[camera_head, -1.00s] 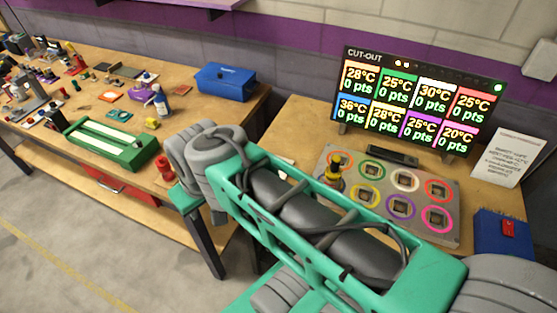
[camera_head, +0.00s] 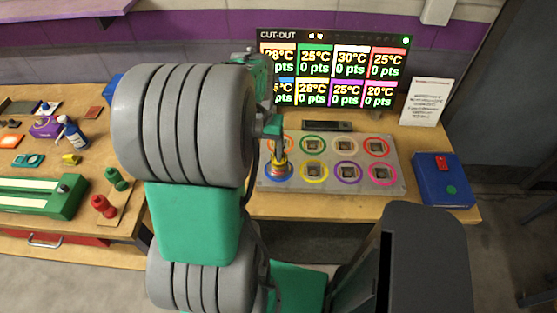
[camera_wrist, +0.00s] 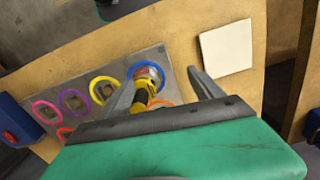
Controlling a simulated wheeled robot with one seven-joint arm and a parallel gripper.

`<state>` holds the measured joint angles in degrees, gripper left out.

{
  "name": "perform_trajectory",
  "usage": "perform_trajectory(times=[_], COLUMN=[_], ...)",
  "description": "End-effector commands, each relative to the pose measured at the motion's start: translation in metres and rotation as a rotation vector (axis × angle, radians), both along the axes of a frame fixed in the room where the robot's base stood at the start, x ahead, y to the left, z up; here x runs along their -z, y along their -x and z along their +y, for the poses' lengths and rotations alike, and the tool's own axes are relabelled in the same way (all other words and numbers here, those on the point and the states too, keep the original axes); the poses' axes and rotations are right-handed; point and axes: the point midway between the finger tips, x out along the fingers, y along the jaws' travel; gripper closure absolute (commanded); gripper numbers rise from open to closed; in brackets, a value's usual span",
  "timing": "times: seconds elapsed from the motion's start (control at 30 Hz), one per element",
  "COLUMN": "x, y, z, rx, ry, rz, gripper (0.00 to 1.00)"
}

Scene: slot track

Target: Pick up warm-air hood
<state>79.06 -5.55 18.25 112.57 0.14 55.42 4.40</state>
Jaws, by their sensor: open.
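The warm-air hood appears to be the small upright yellow and black piece (camera_head: 278,160) on the blue-ringed slot at the front left of the grey panel (camera_head: 320,188). In the wrist view, the hood (camera_wrist: 146,88) shows from above, inside the blue ring. My gripper (camera_wrist: 161,76) is open above the panel. Its left finger is beside or over the hood, and its right finger is well to the right; I cannot tell whether either touches it. In the head view my arm hides most of the gripper.
The panel has several colour-ringed slots. A lit screen (camera_head: 335,66) stands behind it. A blue box with a red part (camera_head: 441,180) is at the right. A pale square card (camera_wrist: 226,48) lies on the table. Red (camera_head: 103,206) and green (camera_head: 117,179) pieces stand on the left bench.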

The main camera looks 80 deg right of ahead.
Motion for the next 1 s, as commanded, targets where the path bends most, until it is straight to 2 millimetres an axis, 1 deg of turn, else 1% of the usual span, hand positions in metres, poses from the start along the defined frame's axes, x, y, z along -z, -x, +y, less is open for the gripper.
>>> perform_trajectory(times=[0.03,0.07,0.1,0.13,0.2,0.47,0.6,0.67,0.73,0.9,1.0], x=[0.0,-0.003,-0.009,-0.012,-0.011,0.022,0.049,0.056,0.061,0.061,0.061], y=[0.022,0.03,0.035,0.037,0.039,0.039,0.039,0.039,0.039,0.039,0.039], z=[-0.015,-0.024,-0.033,-0.038,-0.043,-0.04,-0.038,-0.038,-0.039,-0.039,-0.039], rx=[0.092,0.148,0.205,0.237,0.279,0.287,0.285,0.285,0.285,0.284,0.284], ry=[-0.007,-0.005,0.003,0.006,0.007,0.006,0.007,0.008,0.011,0.012,0.012], rz=[0.001,0.001,-0.001,-0.001,-0.001,-0.001,-0.001,-0.001,-0.001,-0.002,-0.002], gripper=[0.24,0.24,0.24,0.24,0.24,0.24,0.24,0.24,0.24,0.24,0.32])
